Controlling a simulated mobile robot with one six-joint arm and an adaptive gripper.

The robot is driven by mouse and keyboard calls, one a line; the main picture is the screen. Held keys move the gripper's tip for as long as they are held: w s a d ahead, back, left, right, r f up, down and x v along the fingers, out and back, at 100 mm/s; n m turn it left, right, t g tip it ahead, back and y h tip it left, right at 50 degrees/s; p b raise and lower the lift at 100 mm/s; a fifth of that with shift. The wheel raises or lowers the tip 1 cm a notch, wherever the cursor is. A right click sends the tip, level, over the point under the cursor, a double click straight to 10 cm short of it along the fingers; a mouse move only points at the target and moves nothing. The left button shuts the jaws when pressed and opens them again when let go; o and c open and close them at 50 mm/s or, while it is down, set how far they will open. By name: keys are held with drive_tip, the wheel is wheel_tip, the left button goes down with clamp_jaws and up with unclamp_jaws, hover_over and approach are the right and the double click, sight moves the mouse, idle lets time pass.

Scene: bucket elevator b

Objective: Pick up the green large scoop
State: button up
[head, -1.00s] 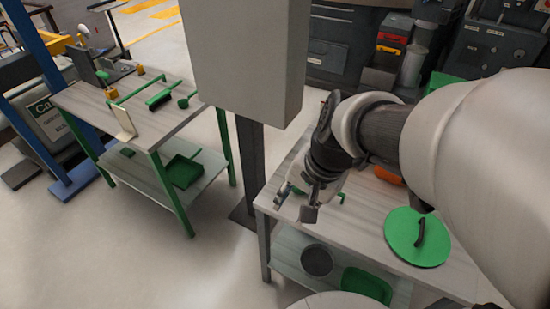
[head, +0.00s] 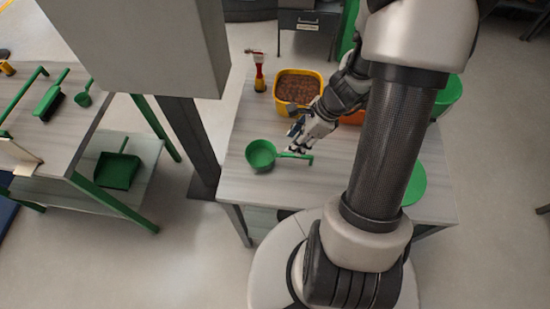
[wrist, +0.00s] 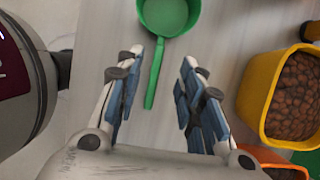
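The green large scoop (head: 262,154) lies on the right-hand table, its round bowl to the left and its handle pointing right in the head view. In the wrist view the scoop (wrist: 168,14) is at the top, with its handle running down between my fingers. My gripper (head: 297,140) is just above the handle in the head view. In the wrist view my gripper (wrist: 155,88) is open, with a blue-padded finger on each side of the handle. The fingers look apart from the handle. A smaller green scoop (head: 84,98) lies on the left table.
A yellow container (head: 283,101) of brown pellets stands behind the gripper, beside an orange container (head: 352,118). A red-and-white tool (head: 258,75) stands at the table's back. A grey post (head: 190,140) rises left of the table (head: 240,190). The table's front left is clear.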

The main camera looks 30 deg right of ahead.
sight(287, 154)
drive_tip(key=b+x, duration=0.1)
drive_tip(key=x, duration=0.3)
drive_tip(key=b+x, duration=0.3)
drive_tip(key=x, duration=0.2)
drive_tip(key=shift+s+d+f, duration=0.15)
drive_tip(key=shift+s, duration=0.05)
clamp_jaws()
idle(0.3)
